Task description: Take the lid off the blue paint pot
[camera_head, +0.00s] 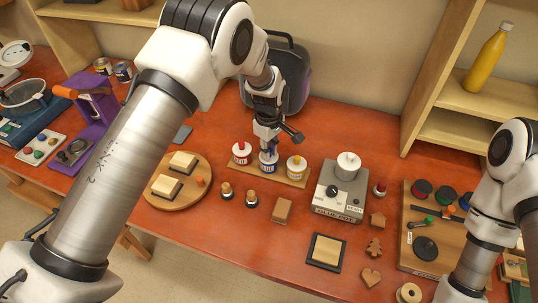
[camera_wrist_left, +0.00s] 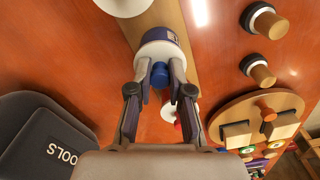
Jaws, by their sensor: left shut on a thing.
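The blue paint pot (camera_head: 268,163) stands in the middle of a row of three pots on a wooden strip (camera_head: 292,181). Its white lid with a blue knob (camera_wrist_left: 160,74) shows in the left wrist view, between my fingertips. My left gripper (camera_head: 267,143) points down over this pot and is shut on the knob. The lid appears to sit on the pot; I see no clear gap. The pot's blue label (camera_wrist_left: 172,36) shows just beyond the lid. The fingers hide part of the lid. My right arm enters at the right, with its gripper out of view.
The red-knobbed pot (camera_head: 241,153) and yellow-knobbed pot (camera_head: 296,167) stand close on either side. A glue pot (camera_head: 340,191) is to the right, a round board (camera_head: 178,198) to the left, and a dark tool case (camera_head: 288,78) behind. Small stamps (camera_head: 251,198) stand in front.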

